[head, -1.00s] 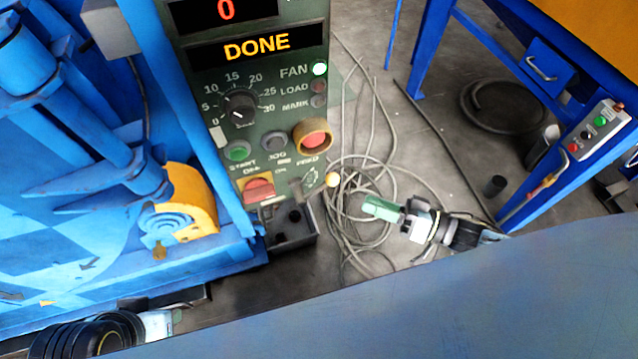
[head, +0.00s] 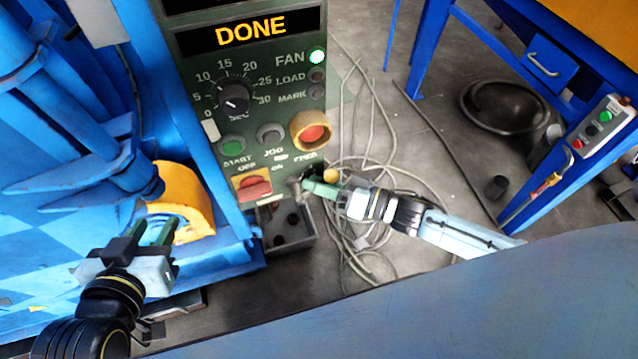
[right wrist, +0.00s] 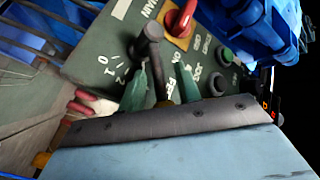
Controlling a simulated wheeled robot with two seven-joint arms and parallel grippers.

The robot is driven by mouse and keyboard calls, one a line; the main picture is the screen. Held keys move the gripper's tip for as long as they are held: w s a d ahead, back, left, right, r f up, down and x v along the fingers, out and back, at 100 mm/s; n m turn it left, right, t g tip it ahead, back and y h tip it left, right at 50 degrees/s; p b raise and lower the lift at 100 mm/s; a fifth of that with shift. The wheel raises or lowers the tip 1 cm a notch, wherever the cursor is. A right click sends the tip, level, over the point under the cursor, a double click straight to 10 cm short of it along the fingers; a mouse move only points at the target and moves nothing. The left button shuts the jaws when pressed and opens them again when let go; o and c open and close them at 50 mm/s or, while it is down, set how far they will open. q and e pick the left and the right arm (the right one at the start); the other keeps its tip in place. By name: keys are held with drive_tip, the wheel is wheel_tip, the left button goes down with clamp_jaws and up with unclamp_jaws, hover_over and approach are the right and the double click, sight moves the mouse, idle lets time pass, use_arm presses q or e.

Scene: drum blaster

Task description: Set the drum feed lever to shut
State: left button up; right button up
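The drum feed lever (head: 331,176) is on the lower right of the green control panel (head: 205,130), below the FEED label. In the head view its tan ball knob shows just above my right gripper (head: 322,188). In the right wrist view, the lever's dark hub and shaft (right wrist: 150,58) stand between the two green fingertips of my right gripper (right wrist: 160,85). These fingers are apart, on either side of the shaft; I cannot tell whether they touch it. My left gripper (head: 152,231) is open and empty at the lower left, away from the panel.
A red switch (head: 254,187) and the green START button (head: 233,146) sit left of the lever. The display (head: 250,30) reads DONE and the FAN lamp (head: 317,56) is lit. Below is an open grey box (head: 290,240). Cables (head: 375,150) lie on the floor to the right.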

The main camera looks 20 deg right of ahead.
drive_tip(key=shift+c, duration=0.3)
clamp_jaws()
drive_tip(key=shift+f, duration=0.1)
